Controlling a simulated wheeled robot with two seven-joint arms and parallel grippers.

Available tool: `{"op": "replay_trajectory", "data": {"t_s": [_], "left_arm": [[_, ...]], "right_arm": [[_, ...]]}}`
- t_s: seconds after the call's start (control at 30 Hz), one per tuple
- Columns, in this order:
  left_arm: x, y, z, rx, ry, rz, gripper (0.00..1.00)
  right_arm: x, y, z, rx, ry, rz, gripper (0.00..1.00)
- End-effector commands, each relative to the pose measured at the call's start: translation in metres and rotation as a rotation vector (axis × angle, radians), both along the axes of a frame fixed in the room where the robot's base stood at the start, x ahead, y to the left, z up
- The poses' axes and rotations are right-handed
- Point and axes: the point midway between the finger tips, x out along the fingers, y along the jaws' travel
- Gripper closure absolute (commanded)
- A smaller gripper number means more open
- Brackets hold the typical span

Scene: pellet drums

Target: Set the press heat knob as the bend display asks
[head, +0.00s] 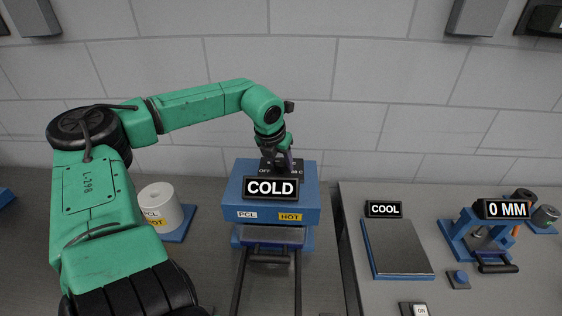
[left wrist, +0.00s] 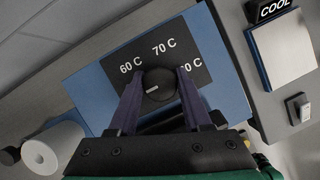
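The blue press (head: 270,209) stands at the middle of the head view. Its display (head: 270,188) reads COLD, and labels PCL and HOT are on its front. In the left wrist view the black round heat knob (left wrist: 159,84) sits on a dark dial (left wrist: 163,52) marked 60 C, 70 C and a partly hidden mark. The knob's white line points left and slightly down, below the 60 C mark. My left gripper (left wrist: 160,72) has its purple fingers on both sides of the knob with no clear gap. In the head view the display hides most of the dial. My right gripper is not in view.
A white drum (head: 160,208) labelled PCL and HOT stands left of the press. On the right bench are a flat plate (head: 398,247) with a COOL display (head: 383,209) and a blue device (head: 476,234) with a 0 MM display (head: 501,209). A white ON switch (head: 420,310) is near the front.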

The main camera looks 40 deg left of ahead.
Motion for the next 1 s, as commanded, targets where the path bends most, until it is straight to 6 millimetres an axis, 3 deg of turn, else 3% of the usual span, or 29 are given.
{"op": "replay_trajectory", "data": {"t_s": [0.47, 1.0], "left_arm": [[0.0, 0.001, -0.002, 0.002, -0.003, -0.085, 1.0], [0.001, 0.001, -0.001, 0.003, -0.002, -0.535, 1.0]], "right_arm": [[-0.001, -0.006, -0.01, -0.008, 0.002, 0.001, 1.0], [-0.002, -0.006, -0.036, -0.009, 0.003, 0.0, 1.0]]}}
